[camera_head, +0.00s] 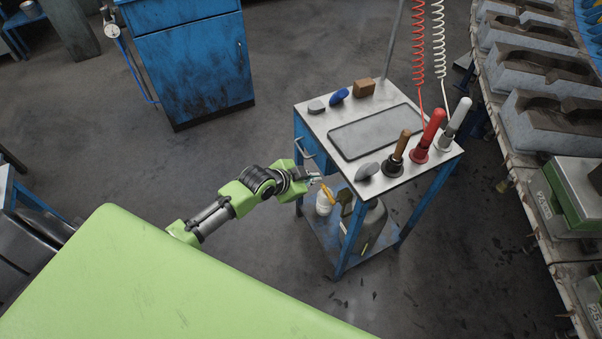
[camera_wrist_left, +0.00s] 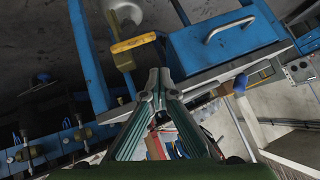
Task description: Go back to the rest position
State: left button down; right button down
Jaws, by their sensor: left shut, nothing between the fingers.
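My left gripper (camera_head: 315,178) is at the end of the green and black arm, just left of the blue trolley with the metal top (camera_head: 309,106). In the left wrist view its two grey-green fingers (camera_wrist_left: 159,78) meet at the tips, shut with nothing between them. The trolley's blue drawer (camera_wrist_left: 215,42) with its handle shows close beyond the fingertips there. A yellow trigger-like part (camera_wrist_left: 133,43) shows left of the tips. My right gripper is not in view.
On the trolley top are a grey tray (camera_head: 375,131), a red-handled tool (camera_head: 432,128) and a white-handled tool (camera_head: 457,117) in holders. Bottles (camera_head: 323,203) stand on its lower shelf. A blue cabinet (camera_head: 195,65) stands behind. Grey moulds (camera_head: 545,120) line the right.

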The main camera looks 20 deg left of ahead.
pick_arm(q)
jog(key=w+a+v, duration=0.1)
jog(key=v, duration=0.5)
jog(key=s+a+f+n+g+y, duration=0.1)
jog(key=s+a+f+n+g, duration=0.15)
jog(key=s+f, duration=0.75)
jog(key=s+a+f+n+g+y, duration=0.1)
jog(key=s+a+f+n+y, duration=0.2)
jog(key=f, duration=1.3)
jog(key=s+d+f+g, duration=0.1)
jog(key=s+f, duration=0.4)
jog(key=s, duration=0.6)
jog(key=s+d+f+n+g, duration=0.1)
jog(key=s+f, duration=0.4)
jog(key=s, duration=0.6)
jog(key=s+d+f+g, duration=0.2)
jog(key=s+f, duration=0.3)
jog(key=s, duration=0.5)
jog(key=shift+s+d+h, duration=0.4)
jog(key=shift+d, duration=0.4)
jog(key=shift+s+a+g, duration=0.1)
jog(key=shift+s+g, duration=0.05)
jog(key=shift+g, duration=0.1)
